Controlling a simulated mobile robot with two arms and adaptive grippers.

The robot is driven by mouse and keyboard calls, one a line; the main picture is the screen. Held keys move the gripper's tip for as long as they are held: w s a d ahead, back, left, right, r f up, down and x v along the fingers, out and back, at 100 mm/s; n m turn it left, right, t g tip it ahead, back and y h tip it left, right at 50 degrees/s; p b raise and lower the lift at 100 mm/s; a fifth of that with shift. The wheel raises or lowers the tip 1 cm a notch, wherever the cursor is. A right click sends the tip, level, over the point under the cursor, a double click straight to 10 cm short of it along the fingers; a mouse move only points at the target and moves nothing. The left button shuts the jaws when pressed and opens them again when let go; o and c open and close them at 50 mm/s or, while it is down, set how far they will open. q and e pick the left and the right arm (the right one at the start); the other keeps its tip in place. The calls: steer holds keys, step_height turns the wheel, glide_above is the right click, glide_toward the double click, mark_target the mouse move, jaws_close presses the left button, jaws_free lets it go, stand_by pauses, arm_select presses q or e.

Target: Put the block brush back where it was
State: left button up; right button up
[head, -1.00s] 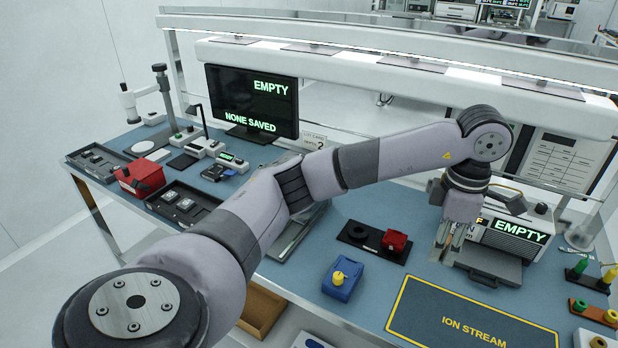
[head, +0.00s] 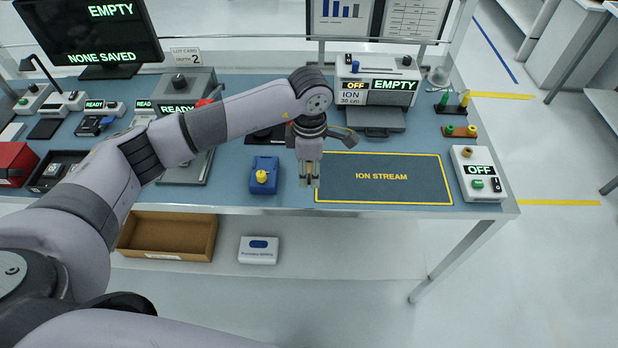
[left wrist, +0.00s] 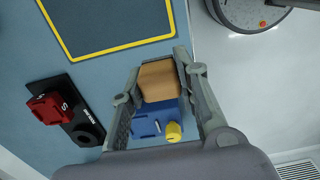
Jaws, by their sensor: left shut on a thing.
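My left gripper (head: 309,184) is over the table, just left of the yellow-framed ION STREAM mat (head: 383,178). In the left wrist view my left gripper (left wrist: 164,92) is shut on a tan, wood-coloured block (left wrist: 159,81), which looks like the block brush. Its bristles cannot be made out, and only a sliver of it shows in the head view. A blue block with a yellow knob (head: 264,176) stands on the table left of the gripper. In the left wrist view the blue block (left wrist: 150,124) shows beyond the fingers. My right gripper is out of view.
A black holder with a red block (left wrist: 57,112) lies on the table, mostly behind my arm in the head view. An ionizer box (head: 375,80) reading EMPTY stands at the back. A switch box reading OFF (head: 478,174) is at the right edge. A brown tray (head: 168,235) lies below.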

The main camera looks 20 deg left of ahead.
mark_target(310, 192)
arm_select(q)
steer(key=shift+f, duration=0.7)
step_height(310, 192, down, 4)
steer(key=shift+r+p, duration=0.25)
steer(key=shift+p, duration=0.45)
steer(key=shift+f, duration=0.45)
steer(key=o, duration=1)
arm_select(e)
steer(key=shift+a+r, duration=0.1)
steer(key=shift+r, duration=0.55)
arm_select(q)
steer(key=shift+r, duration=0.15)
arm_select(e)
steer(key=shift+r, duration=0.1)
